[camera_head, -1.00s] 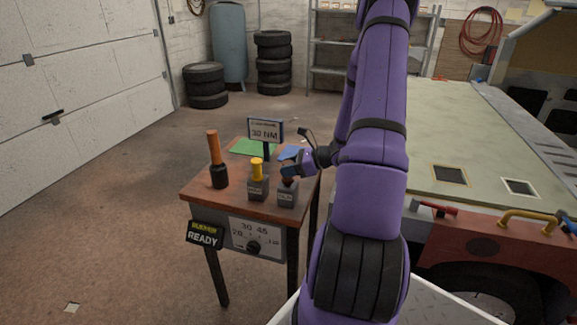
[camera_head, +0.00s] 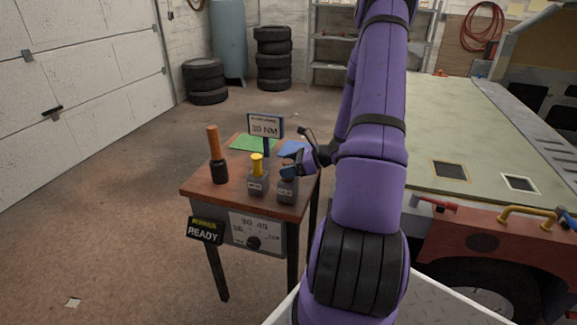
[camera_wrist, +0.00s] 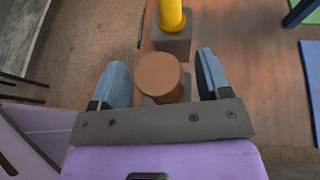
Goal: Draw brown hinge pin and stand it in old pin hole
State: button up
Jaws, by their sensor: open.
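The brown hinge pin (camera_wrist: 160,77) has a round flat head and stands upright in a grey block, seen from above in the wrist view. My gripper (camera_wrist: 161,66) is open, with one blue fingertip on each side of the pin's head and a visible gap to each. In the head view my gripper (camera_head: 290,171) is low over the right grey block (camera_head: 287,191) and hides the pin. I cannot make out the old pin hole.
A yellow pin (camera_head: 257,165) stands in another grey block (camera_head: 257,185) just left. An orange-handled tool (camera_head: 214,145) stands further left on the wooden bench top (camera_head: 232,193). A 30 NM sign (camera_head: 265,126) rises behind, between green and blue mats.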

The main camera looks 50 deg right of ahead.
jog(key=v, duration=1)
jog(key=shift+s, duration=0.35)
jog(key=shift+d+r, duration=0.1)
jog(key=shift+r, duration=0.1)
jog(key=w+a+r+n+g, duration=0.2)
jog(key=a+r+n+g, duration=0.2)
jog(key=a+r+n, duration=0.55)
jog(key=w+a+r+n+g, duration=0.1)
jog(key=a+r+n+g, duration=0.5)
jog(key=a, duration=0.7)
jog(key=s+a+r+n+t+h, duration=0.4)
jog(key=s+a+r+n+h, duration=0.3)
jog(key=s+a+r+n, duration=0.6)
jog(key=shift+a+n, duration=0.25)
jog(key=shift+n, duration=0.4)
